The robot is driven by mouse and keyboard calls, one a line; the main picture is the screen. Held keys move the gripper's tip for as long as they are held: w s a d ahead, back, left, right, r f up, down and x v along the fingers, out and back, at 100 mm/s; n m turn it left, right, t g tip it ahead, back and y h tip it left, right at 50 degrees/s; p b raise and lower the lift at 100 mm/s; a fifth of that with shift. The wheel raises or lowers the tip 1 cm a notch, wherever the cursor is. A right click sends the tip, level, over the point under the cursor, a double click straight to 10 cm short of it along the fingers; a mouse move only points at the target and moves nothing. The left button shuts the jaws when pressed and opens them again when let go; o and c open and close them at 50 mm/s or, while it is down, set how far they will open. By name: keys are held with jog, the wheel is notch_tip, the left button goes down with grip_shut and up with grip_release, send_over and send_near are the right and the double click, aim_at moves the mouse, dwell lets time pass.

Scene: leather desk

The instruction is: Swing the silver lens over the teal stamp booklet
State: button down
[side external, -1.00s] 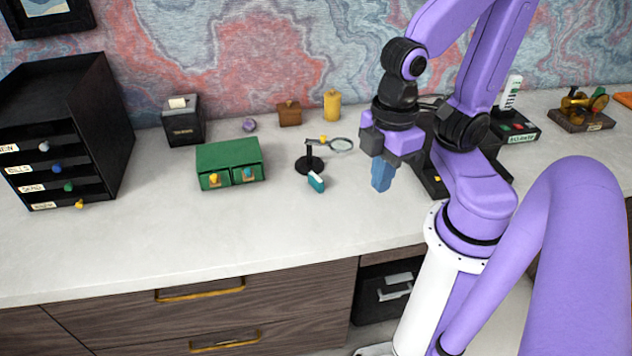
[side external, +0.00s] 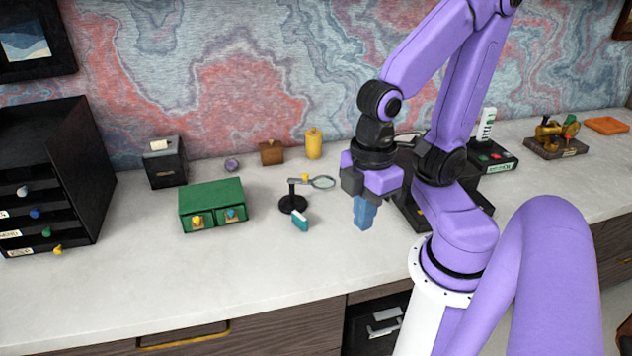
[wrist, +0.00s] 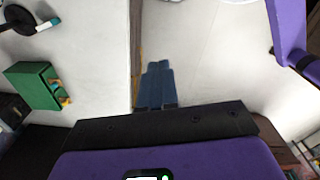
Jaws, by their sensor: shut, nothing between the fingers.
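The silver lens (side external: 322,182) is a round magnifier on a thin arm with a yellow knob, carried by a black stand (side external: 293,203). The lens points to the right of the stand. The teal stamp booklet (side external: 300,220) is a small teal and white piece on the desk just in front of the stand's base. The lens is not above it. My gripper (side external: 363,222) has blue fingers, shut and empty, above the desk to the right of the lens and booklet.
A green two-drawer box (side external: 212,206) stands left of the lens stand. A black drawer tower (side external: 60,170) is at far left. A yellow cylinder (side external: 313,144) and wooden box (side external: 271,152) stand behind. The desk in front is clear.

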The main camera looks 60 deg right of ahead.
jog(key=c, duration=1.4)
grip_release()
jog(key=shift+c, duration=0.2)
jog(key=o, duration=0.4)
jog(key=shift+w, duration=0.25)
jog(key=w+r+m, duration=0.1)
jog(key=w+m, duration=0.4)
jog(key=w, duration=0.6)
jog(key=m, duration=1.2)
send_over(306, 174)
notch_tip(306, 174, down, 18)
jog(key=shift+r, duration=0.15)
